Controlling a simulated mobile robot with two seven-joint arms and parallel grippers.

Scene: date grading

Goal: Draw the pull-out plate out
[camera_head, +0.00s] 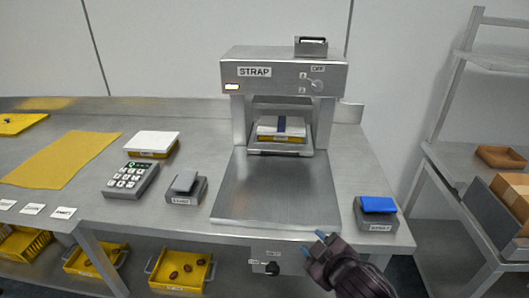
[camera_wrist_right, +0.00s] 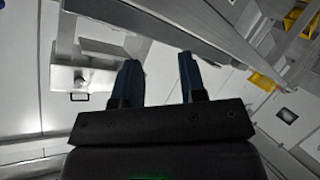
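The STRAP machine (camera_head: 285,75) stands at the back of the steel table. In its opening, a small box with a blue band (camera_head: 281,127) sits on a grey plate (camera_head: 280,152) with a raised front edge. A wide bare metal plate (camera_head: 275,190) lies in front of the opening; I cannot tell for certain which of these is the pull-out plate. My right gripper (camera_head: 313,242) is open and empty at the table's front edge, apart from both plates. Its two blue fingers stand spread in the right wrist view (camera_wrist_right: 159,83). My left gripper is not in view.
A blue-topped box (camera_head: 377,211) stands right of the wide plate. A grey-topped box (camera_head: 182,188), a keypad (camera_head: 131,180) and a white-topped scale (camera_head: 152,143) stand left. A knob panel (camera_head: 272,266) hangs below the table edge. A shelf rack (camera_head: 455,150) stands at right.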

